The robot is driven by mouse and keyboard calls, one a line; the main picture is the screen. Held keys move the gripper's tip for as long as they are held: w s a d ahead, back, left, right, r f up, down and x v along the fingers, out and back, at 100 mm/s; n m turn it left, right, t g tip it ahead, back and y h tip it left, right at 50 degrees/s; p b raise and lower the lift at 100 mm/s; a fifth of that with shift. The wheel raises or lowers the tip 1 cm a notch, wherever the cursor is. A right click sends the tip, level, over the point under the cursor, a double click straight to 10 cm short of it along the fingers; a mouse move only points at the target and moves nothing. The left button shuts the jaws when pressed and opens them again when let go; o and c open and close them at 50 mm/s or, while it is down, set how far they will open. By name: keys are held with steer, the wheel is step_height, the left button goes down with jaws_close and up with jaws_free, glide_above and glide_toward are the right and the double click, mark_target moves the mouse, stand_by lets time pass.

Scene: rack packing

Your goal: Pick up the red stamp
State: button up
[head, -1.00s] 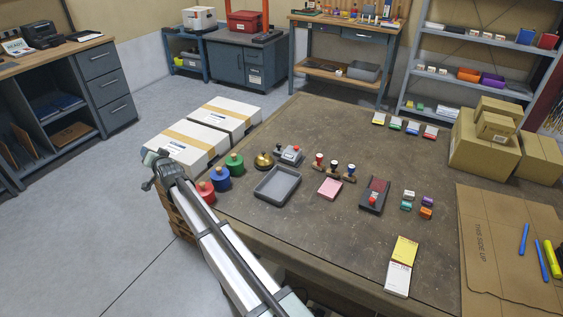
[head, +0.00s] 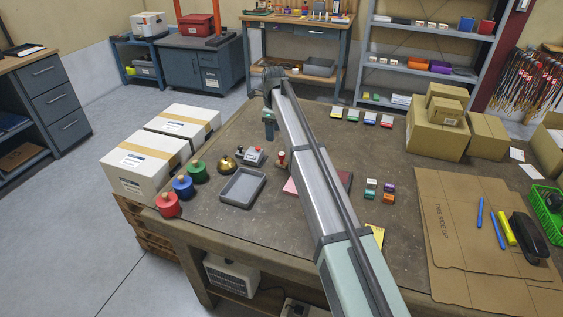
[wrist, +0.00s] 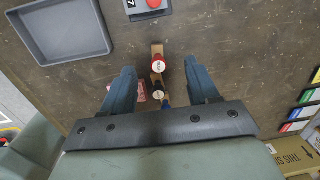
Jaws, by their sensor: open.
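The red stamp stands upright in a small wooden holder, its round red-rimmed top (wrist: 159,65) showing in the wrist view. It also shows in the head view (head: 282,157), just left of my arm. A black-topped stamp (wrist: 158,95) and a partly hidden blue one (wrist: 166,104) share the holder. My gripper (wrist: 160,70) is open and empty, pointing down above the holder, with one finger on each side of the stamp row.
A grey tray (head: 225,200) and a grey device with a red button (head: 251,155) lie left of the stamps. A brass bell (head: 227,164) is beside them. A pink pad (wrist: 141,92) lies near the holder. Coloured boxes (head: 370,117) stand along the back.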

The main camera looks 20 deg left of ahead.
mark_target(282, 153)
steer(key=shift+m+g+h, duration=0.3)
steer(key=shift+m, duration=0.4)
steer(key=d+f, duration=0.1)
steer(key=f, duration=0.1)
steer(key=d+f, duration=0.1)
steer(key=f, duration=0.2)
steer(key=d+f, duration=0.1)
steer(key=f, duration=0.1)
steer(key=shift+w+d+f, duration=0.15)
steer(key=shift+f, duration=0.2)
steer(key=shift+s+f, duration=0.15)
steer(key=shift+f, duration=1.15)
steer(key=shift+s+f, duration=0.15)
steer(key=shift+f, duration=1.15)
jaws_close()
steer(key=shift+r, duration=0.2)
step_height(282, 153, up, 10)
steer(key=shift+f, duration=0.1)
